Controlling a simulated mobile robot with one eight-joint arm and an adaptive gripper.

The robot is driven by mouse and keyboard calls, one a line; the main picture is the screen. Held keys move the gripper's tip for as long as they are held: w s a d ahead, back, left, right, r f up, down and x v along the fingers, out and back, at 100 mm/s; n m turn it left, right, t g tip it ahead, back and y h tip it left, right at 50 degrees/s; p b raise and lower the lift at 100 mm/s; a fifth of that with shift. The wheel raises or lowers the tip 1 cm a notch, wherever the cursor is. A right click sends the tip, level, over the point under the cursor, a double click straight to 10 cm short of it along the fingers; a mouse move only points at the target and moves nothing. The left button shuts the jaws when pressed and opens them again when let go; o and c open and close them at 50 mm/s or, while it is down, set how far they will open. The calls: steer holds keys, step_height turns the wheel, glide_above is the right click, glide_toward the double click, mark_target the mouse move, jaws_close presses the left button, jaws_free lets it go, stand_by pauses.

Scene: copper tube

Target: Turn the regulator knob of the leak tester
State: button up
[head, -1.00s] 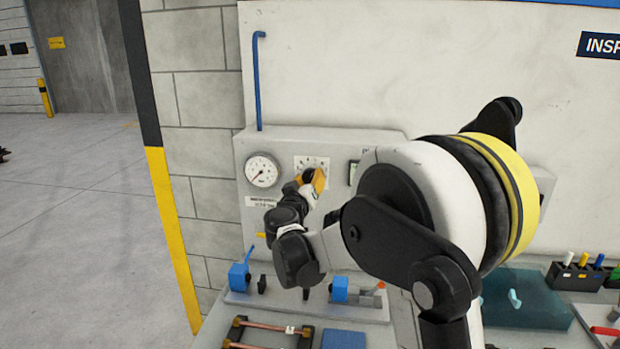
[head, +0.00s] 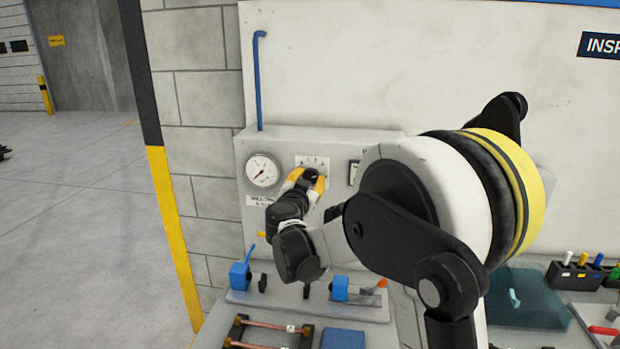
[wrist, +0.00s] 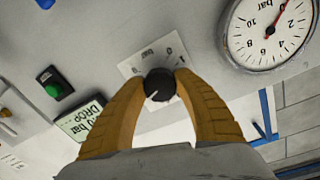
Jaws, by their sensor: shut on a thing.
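The black regulator knob (wrist: 160,84) sits on a white scale plate on the front of the leak tester (head: 343,143). My gripper (head: 312,176) is at the knob. In the wrist view its two yellow fingers (wrist: 158,88) close on either side of the knob, touching it. A white pointer line shows on the knob face. In the head view my fingers hide most of the knob. The dial gauge (head: 262,171) is left of the knob; it also shows in the wrist view (wrist: 268,30), with a red needle.
A green button (wrist: 54,88) and a display reading bar and DROP (wrist: 82,122) are near the knob. Below the tester, blue clamps (head: 240,275) and copper tubes (head: 275,326) lie on the bench. A blue pipe (head: 258,80) rises above the tester.

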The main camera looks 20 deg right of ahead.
stand_by(0.4)
steer(key=o, duration=1.2)
steer(key=v, duration=1.2)
